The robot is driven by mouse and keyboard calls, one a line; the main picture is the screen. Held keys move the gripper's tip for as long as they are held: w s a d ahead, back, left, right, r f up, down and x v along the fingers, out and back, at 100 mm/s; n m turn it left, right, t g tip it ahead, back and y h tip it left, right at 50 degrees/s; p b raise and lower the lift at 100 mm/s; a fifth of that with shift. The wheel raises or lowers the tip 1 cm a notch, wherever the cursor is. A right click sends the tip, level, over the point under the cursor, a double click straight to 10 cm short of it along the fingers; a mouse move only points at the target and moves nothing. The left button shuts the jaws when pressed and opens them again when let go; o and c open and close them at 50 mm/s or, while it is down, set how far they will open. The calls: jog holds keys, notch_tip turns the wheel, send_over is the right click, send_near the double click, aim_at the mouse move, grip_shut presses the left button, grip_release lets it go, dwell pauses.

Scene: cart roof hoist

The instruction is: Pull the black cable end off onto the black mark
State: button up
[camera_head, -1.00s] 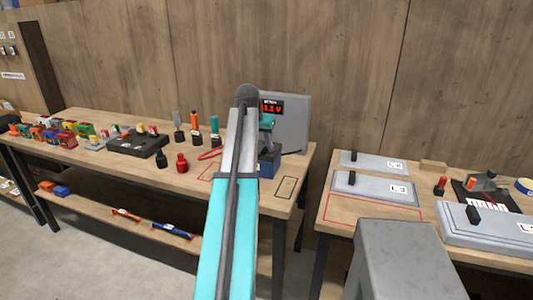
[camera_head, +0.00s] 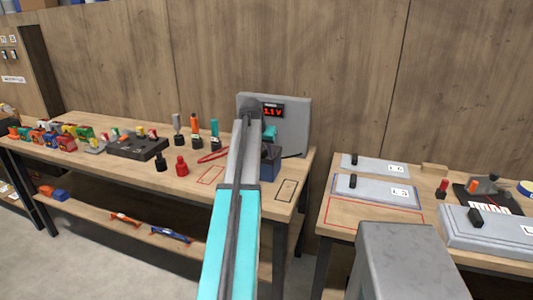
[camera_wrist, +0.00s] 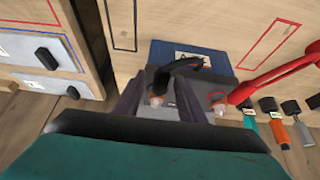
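The black cable end (camera_wrist: 162,78) sits at a terminal on top of the blue battery (camera_wrist: 225,62), which also shows in the head view (camera_head: 270,163), partly behind my arm. My gripper (camera_wrist: 158,88) is above the battery, its two fingers apart on either side of the black cable end. A gap shows between the fingers; I cannot tell whether they touch it. The black mark, a black rectangle outline, lies bare on the bench right of the battery in the head view (camera_head: 286,189) and at upper left in the wrist view (camera_wrist: 123,25).
A red cable (camera_wrist: 275,80) runs to the battery's other terminal. A red outlined mark (camera_wrist: 271,42) lies on the bench beyond it. A grey meter (camera_head: 290,125) stands behind the battery. Several tools (camera_head: 195,128) stand to the left. A second bench (camera_head: 370,212) is at right.

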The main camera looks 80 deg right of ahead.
grip_shut()
jog(key=shift+w+a+p, duration=0.2)
jog(key=shift+a, duration=0.55)
jog(key=shift+w+a+p, duration=0.15)
jog(key=shift+a+p, duration=0.05)
jog(key=shift+a, duration=0.6)
jog(key=shift+w+a+p, duration=0.2)
jog(key=shift+a, duration=0.55)
jog(key=shift+w, duration=0.1)
